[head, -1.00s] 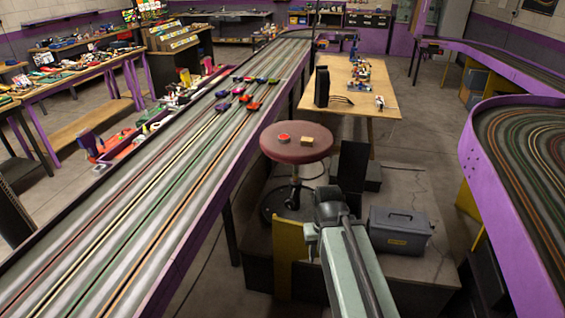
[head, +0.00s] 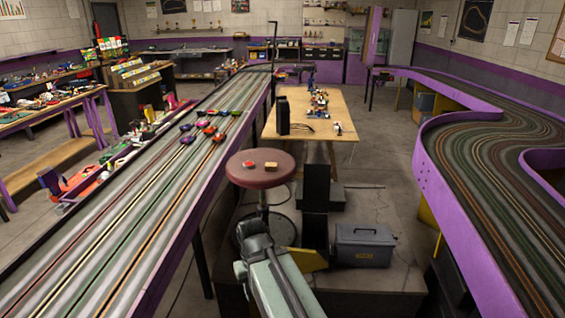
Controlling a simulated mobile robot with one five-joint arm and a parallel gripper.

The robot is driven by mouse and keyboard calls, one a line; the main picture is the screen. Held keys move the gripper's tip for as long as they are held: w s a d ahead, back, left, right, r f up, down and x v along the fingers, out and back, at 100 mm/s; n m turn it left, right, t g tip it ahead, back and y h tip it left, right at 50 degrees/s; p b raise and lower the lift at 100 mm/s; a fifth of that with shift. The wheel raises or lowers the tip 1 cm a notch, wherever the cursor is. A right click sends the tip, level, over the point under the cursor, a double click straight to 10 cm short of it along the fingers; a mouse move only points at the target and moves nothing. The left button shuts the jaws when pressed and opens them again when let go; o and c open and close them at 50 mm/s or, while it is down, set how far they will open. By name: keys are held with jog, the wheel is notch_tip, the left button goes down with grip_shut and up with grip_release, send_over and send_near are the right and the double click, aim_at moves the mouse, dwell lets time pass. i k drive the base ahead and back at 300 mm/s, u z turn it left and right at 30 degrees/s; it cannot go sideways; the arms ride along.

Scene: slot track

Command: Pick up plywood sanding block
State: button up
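A small tan wooden block (head: 271,166), which looks like the plywood sanding block, lies on the right part of the round dark-red stool seat (head: 240,174). A small red round object (head: 249,164) lies to its left, apart from it. My arm reaches up from the bottom of the head view, and its visible far end is below the stool in the picture, apart from the block. No gripper fingers can be made out.
A long slot track (head: 150,215) with several small cars runs along the left. A wooden table (head: 335,105) stands behind the stool. A grey toolbox (head: 364,246) and a black upright panel (head: 316,200) are right of the arm. A purple-edged track (head: 440,190) is at right.

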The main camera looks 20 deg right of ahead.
aim_at(270, 167)
jog(key=z, duration=0.1)
jog(key=i, duration=1)
jog(key=u, duration=0.5)
jog(key=i, duration=0.85)
jog(key=u, duration=0.9)
jog(key=k, duration=0.85)
jog(key=u, duration=0.15)
jog(key=i, duration=0.9)
jog(key=z, duration=0.1)
